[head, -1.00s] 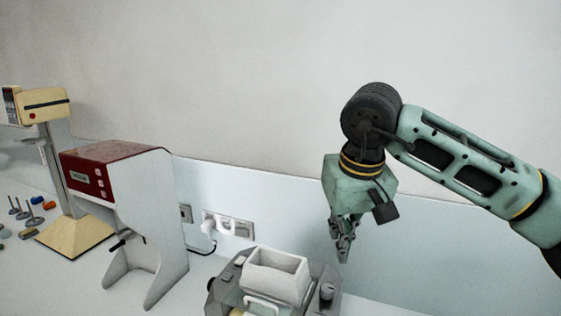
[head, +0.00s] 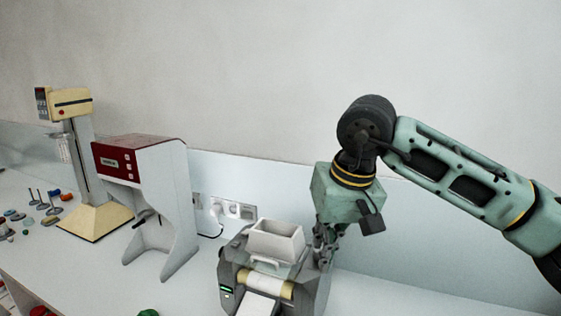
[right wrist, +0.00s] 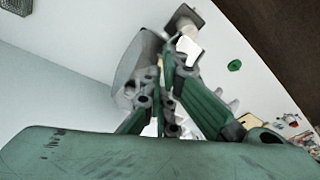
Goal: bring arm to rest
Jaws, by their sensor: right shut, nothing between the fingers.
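My right arm (head: 455,165) comes in from the right, bent at a dark joint, with its wrist pointing down. My right gripper (head: 322,258) hangs at the right side of the grey mill (head: 228,268), close beside its white hopper (head: 277,240); I cannot tell whether it touches. Its fingers are shut and empty. In the right wrist view the gripper (right wrist: 165,110) shows with its fingers together, and the grey mill body (right wrist: 133,68) lies behind it. My left gripper is not in view.
Small coloured tools (head: 45,210) lie at the far left. Sockets with a plug (head: 222,208) are on the back wall. The bench right of the mill is clear.

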